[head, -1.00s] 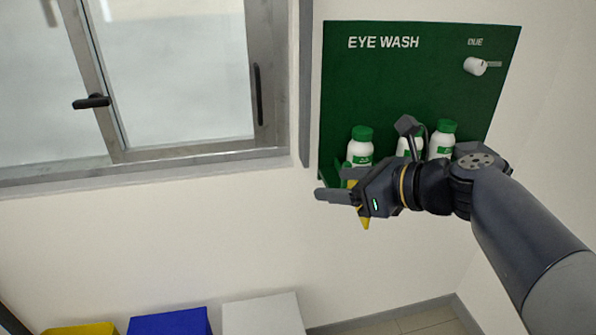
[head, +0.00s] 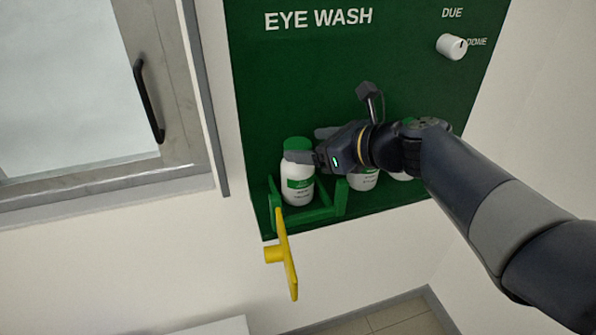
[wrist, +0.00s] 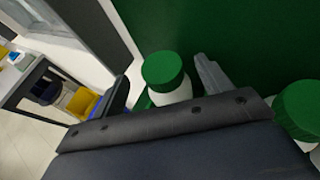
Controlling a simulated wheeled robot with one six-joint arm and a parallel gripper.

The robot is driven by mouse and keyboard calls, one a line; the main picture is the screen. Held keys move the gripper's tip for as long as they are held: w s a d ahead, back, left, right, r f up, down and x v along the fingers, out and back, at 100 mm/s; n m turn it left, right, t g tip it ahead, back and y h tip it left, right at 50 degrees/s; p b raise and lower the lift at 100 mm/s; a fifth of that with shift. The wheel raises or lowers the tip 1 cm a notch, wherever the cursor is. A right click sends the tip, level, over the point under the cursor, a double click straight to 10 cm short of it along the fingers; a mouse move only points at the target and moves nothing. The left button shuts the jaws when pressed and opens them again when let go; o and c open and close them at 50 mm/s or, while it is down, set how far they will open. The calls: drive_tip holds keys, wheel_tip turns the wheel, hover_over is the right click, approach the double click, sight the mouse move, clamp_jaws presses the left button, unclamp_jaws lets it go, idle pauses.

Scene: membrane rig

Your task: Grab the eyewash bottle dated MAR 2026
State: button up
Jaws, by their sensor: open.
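A green EYE WASH board (head: 300,80) on the wall carries a row of white bottles with green caps. The left bottle (head: 299,187) stands upright in a green holder (head: 318,214); its label print is too small to read. My gripper (head: 303,146) is open at its upper part, one finger in front and one behind. In the wrist view, the left bottle's cap (wrist: 164,71) shows between the two fingers, with no clear grip on it. The middle bottle (head: 363,181) and right bottle (head: 402,177) are partly hidden by my arm. No date is legible.
A yellow handled piece (head: 287,262) hangs below the holder's left front. A white knob (head: 451,46) sits at the board's upper right under DUE. Another green cap (wrist: 299,108) is close at the right in the wrist view. A window is at left.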

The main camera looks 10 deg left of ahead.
sight(301, 145)
drive_tip(key=x, duration=0.4)
drive_tip(key=shift+d+f, duration=0.1)
drive_tip(key=shift+f, duration=0.1)
drive_tip(key=shift+c, duration=0.4)
clamp_jaws()
